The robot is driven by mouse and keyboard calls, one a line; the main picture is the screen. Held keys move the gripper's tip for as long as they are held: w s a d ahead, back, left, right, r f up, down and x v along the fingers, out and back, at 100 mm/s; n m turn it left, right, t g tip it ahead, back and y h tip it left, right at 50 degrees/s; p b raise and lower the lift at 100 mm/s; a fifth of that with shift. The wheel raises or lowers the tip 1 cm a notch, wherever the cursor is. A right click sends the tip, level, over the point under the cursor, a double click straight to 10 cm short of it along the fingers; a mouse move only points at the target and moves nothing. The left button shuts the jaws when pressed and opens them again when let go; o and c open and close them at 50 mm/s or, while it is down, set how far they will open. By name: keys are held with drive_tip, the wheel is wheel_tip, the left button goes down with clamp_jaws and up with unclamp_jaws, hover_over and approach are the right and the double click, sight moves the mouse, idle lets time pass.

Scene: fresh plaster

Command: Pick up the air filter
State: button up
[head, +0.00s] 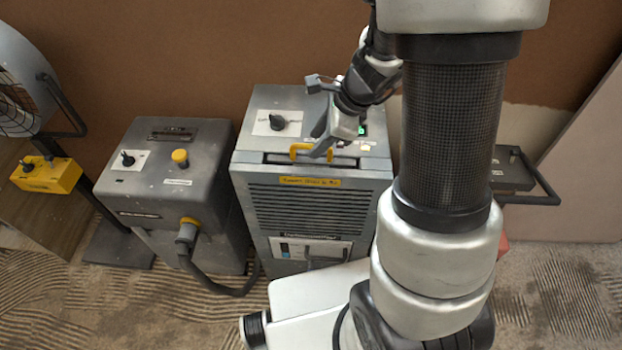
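The air filter appears to be the piece with a yellow handle (308,153) in the slot at the top front of the grey dehumidifier (310,215). Only its handle and a thin upper edge show; the rest is hidden inside the housing. A finger overlaps the handle's right side in the picture. I cannot tell whether it touches the handle, or whether the fingers are open or closed.
A second grey machine (165,190) with a hose (215,287) stands to the left. A fan (22,95) with a yellow box (46,175) is at far left. A grey case with a bar handle (515,172) is at right. A brown wall (220,50) rises behind.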

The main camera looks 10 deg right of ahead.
sight(312, 145)
drive_tip(key=x, duration=0.4)
drive_tip(key=shift+b, duration=0.4)
drive_tip(key=shift+w, duration=0.1)
drive_tip(key=shift+r, duration=0.1)
clamp_jaws()
idle(0.8)
